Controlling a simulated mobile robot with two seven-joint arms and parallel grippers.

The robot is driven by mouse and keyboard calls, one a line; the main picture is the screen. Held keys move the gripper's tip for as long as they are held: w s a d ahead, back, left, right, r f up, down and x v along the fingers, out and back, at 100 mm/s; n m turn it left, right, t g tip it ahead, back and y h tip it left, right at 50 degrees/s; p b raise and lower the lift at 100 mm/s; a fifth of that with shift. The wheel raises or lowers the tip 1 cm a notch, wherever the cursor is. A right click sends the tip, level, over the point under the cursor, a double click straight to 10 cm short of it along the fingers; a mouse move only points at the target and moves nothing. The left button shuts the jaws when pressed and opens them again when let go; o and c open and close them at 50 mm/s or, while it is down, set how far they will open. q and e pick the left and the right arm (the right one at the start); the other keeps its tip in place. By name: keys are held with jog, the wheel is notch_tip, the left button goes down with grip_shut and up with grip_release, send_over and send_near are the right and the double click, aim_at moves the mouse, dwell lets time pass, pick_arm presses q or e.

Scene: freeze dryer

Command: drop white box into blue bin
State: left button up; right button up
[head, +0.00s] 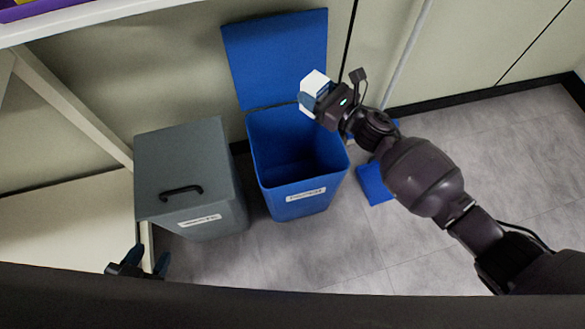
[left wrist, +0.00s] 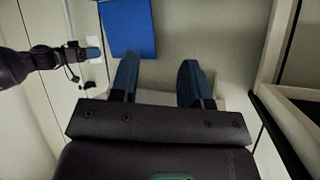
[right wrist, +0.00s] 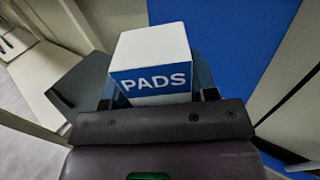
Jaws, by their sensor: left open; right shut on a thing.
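The white box (head: 314,83) has a blue band reading "PADS", clear in the right wrist view (right wrist: 153,53). My right gripper (head: 313,99) is shut on it and holds it above the back right part of the blue bin. The blue bin (head: 303,200) stands open on the floor, its blue lid (head: 275,57) raised against the wall. The bin's visible inside looks empty. My left gripper (head: 140,262) is open and empty at the lower left of the head view, well away from the bin. Its spread fingers also show in the left wrist view (left wrist: 158,85).
A grey bin (head: 183,165) with a closed lid and black handle stands just left of the blue bin. A blue object (head: 373,184) lies low at the right, partly behind my right arm. A white table frame (head: 75,110) is at left.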

pick_arm(q)
jog(key=shift+s+a+f+n+t+b, duration=0.15)
jog(key=shift+f+b, duration=0.4)
jog(key=shift+b, duration=0.55)
jog(key=shift+s+f+n+t+b, duration=0.1)
jog(key=shift+f+t+b, duration=0.1)
jog(key=shift+f+b, duration=0.7)
jog(key=shift+s+a+f+n+t+b, duration=0.15)
jog(key=shift+f+b, duration=0.1)
jog(key=shift+b, duration=1.1)
pick_arm(e)
notch_tip(320, 180, down, 15)
jog(key=a+n+g+y, duration=0.1)
jog(key=a+g, duration=0.1)
jog(key=shift+a+n, duration=0.15)
jog(key=shift+n, duration=0.15)
pick_arm(q)
jog(key=shift+d, duration=0.1)
pick_arm(e)
jog(key=shift+w+r, duration=0.1)
jog(key=o, duration=1)
pick_arm(q)
jog(key=shift+d+m+g+p, duration=0.2)
jog(key=shift+m+g+p, duration=0.2)
jog(key=shift+p, duration=0.55)
pick_arm(e)
jog(key=shift+v, duration=5.45)
